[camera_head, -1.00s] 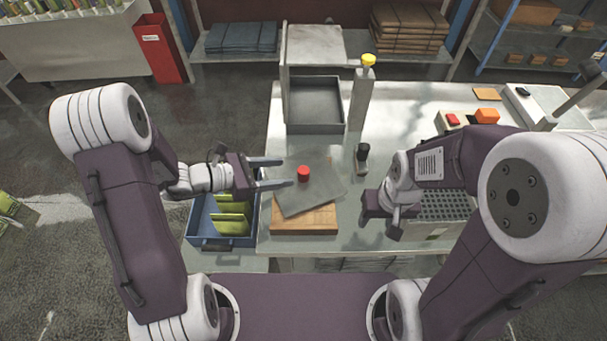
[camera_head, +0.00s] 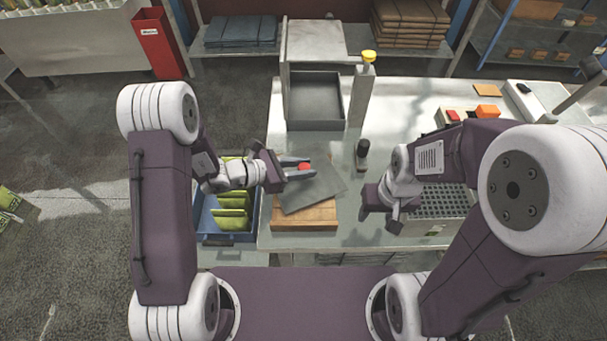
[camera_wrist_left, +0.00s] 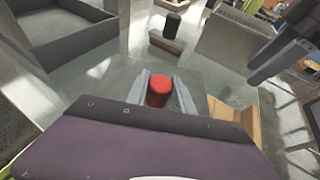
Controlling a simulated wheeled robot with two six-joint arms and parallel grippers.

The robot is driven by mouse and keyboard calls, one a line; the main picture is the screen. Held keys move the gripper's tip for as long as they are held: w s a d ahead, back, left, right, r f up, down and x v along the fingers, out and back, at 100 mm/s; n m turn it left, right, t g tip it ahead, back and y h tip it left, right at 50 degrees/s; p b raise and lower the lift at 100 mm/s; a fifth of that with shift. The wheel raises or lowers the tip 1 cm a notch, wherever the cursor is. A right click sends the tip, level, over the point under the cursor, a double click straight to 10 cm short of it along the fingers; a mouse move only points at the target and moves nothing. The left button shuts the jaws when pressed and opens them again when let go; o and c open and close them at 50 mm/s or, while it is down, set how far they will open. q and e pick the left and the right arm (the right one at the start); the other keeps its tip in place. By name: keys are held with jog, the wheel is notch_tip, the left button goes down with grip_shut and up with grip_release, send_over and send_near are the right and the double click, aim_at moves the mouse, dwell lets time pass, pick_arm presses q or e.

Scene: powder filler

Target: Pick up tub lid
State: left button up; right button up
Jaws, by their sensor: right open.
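The tub lid (camera_head: 322,192) is a flat grey plate with a red knob (camera_head: 304,166) on top. It lies tilted in outline over a wooden block (camera_head: 308,221) on the bench. My left gripper (camera_head: 299,168) comes in from the left, with its fingers on either side of the red knob, close against it. In the left wrist view the red knob (camera_wrist_left: 159,91) sits between the two fingers (camera_wrist_left: 161,90). The plate still rests low over the block. My right gripper (camera_head: 370,203) is open and empty over the bench, right of the lid; its fingers are hardly visible.
A grey open box (camera_head: 343,100) stands behind the lid beside a yellow-topped post (camera_head: 361,95). A small black-topped object (camera_head: 362,150) stands right of the lid. A blue bin (camera_head: 206,226) with green packs is at left, a perforated rack (camera_head: 440,228) at right.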

aim_at(304, 167)
pick_arm(q)
grip_shut()
notch_tip(304, 167, up, 10)
jog(key=shift+f+p, duration=0.1)
jog(key=shift+p, duration=0.35)
